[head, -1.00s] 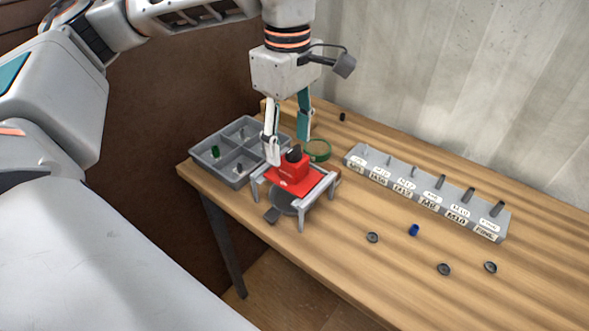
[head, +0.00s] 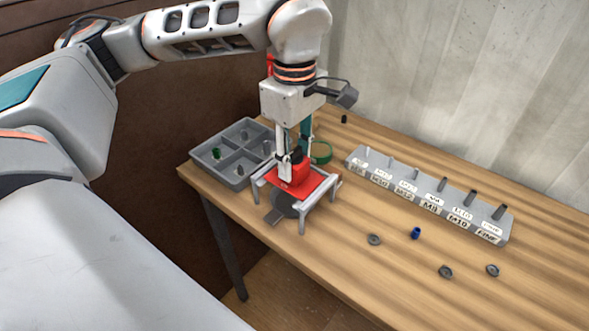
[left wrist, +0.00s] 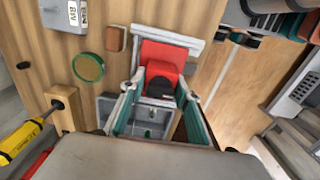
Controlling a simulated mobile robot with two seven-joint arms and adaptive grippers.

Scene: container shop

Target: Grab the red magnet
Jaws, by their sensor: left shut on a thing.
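The red magnet (head: 298,174), a red block with a black top, sits over a red plate on a small grey four-legged stand (head: 303,212). It also shows in the left wrist view (left wrist: 163,54), with its black part between my fingers. My left gripper (head: 295,157) points straight down over the stand and is shut on the magnet, one finger on each side. The near finger hides part of the magnet in the head view. My right gripper is in neither current view.
A grey divided tray (head: 238,180) with small parts stands left of the stand. A green tape ring (head: 321,152) lies just behind. A labelled grey rack (head: 425,202) with upright pegs runs along the right. A blue piece (head: 415,233) and dark rings lie on the open tabletop.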

